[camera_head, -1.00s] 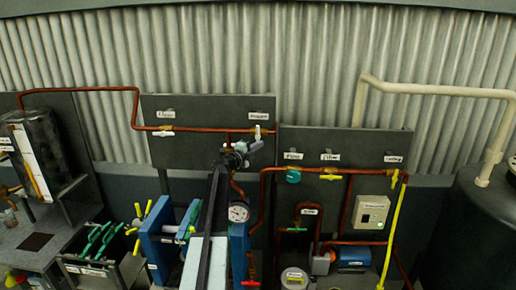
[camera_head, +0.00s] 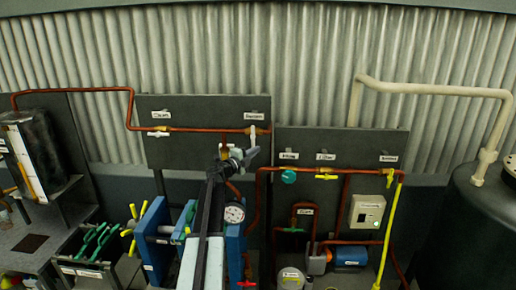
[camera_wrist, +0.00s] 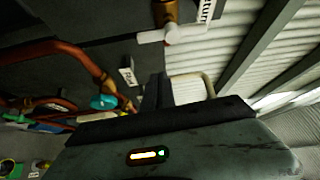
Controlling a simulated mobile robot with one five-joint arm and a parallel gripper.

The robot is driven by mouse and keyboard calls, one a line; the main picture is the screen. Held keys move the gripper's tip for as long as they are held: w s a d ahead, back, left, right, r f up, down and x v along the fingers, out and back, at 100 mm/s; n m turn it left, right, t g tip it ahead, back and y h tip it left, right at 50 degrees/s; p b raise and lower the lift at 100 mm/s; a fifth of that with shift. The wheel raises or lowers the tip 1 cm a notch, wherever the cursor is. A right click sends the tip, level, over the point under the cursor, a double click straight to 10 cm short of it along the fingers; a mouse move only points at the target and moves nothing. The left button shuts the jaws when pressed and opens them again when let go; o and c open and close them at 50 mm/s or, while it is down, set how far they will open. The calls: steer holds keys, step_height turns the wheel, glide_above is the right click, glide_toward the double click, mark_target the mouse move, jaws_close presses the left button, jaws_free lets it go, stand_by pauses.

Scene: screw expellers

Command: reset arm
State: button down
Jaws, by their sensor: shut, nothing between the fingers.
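My arm rises from the bottom middle of the head view, and my gripper (camera_head: 234,160) is at its far end. The gripper is shut with nothing in it. It is in front of the lower part of the left grey panel (camera_head: 190,112), just below a white valve handle (camera_head: 253,136). The fingertips are small and partly hidden by the arm.
Copper pipes (camera_head: 130,105) run across both panels. A pressure gauge (camera_head: 234,214) and a blue press frame (camera_head: 152,240) stand close around my arm. A yellow pipe (camera_head: 388,235) and a dark tank (camera_head: 470,220) are at the right. Open space lies above the panels before the corrugated wall.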

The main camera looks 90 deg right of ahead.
steer(key=v, duration=0.4)
steer(key=shift+w+a+r, duration=0.1)
steer(key=shift+w+a, duration=0.15)
